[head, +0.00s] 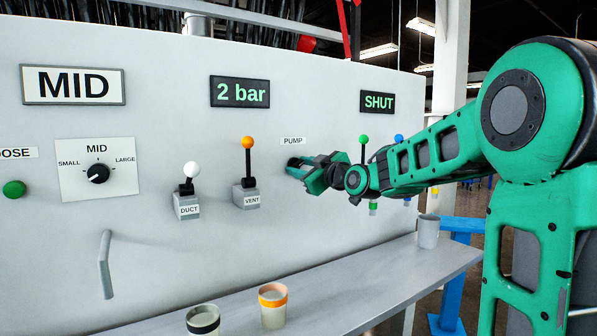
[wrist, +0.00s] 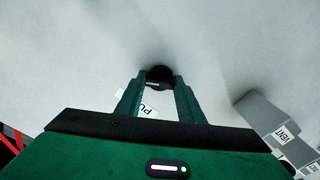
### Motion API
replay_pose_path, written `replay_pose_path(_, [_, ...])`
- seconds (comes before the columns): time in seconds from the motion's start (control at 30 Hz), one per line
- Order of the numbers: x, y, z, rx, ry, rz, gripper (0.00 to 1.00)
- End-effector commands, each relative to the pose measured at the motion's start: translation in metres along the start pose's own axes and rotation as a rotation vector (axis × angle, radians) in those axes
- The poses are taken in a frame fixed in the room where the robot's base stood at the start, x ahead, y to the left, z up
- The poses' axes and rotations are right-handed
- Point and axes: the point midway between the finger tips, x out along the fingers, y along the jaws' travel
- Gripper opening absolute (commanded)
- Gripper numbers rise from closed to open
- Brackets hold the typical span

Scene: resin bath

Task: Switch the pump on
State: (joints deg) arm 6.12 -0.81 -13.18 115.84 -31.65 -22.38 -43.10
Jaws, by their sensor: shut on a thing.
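The PUMP label (head: 293,141) is on the grey panel, right of the VENT lever. My gripper (head: 300,167) reaches in from the right just below this label and covers the pump control in the head view. In the wrist view my gripper (wrist: 160,82) has its two green fingers shut on a dark round pump knob (wrist: 159,73) at the panel face. Part of the PUMP label shows between the fingers. The knob's setting cannot be told.
Left of my gripper stand the orange-tipped VENT lever (head: 247,160) and white-tipped DUCT lever (head: 188,182). Green-tipped (head: 364,140) and blue-tipped (head: 398,139) levers are behind my arm. Displays read "2 bar" (head: 240,92) and "SHUT" (head: 377,102). Cups (head: 272,312) stand on the ledge (head: 340,285).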

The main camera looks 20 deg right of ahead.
Motion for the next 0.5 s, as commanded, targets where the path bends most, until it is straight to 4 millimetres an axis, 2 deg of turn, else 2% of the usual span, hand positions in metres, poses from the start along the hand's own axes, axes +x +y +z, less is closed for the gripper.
replay_pose_path(0.3, [0.0001,-0.0009,0.0005,0.017,-0.001,-0.002,0.12])
replay_pose_path(0.33, [0.0000,-0.0009,0.0005,0.017,-0.001,-0.002,0.39])
replay_pose_path(0.37, [0.0000,-0.0009,0.0005,0.016,-0.001,-0.002,0.46])
replay_pose_path(0.4, [0.0000,-0.0009,0.0005,0.016,-0.001,-0.002,0.53])
replay_pose_path(0.5, [0.0000,-0.0007,0.0004,0.016,-0.001,-0.001,0.53])
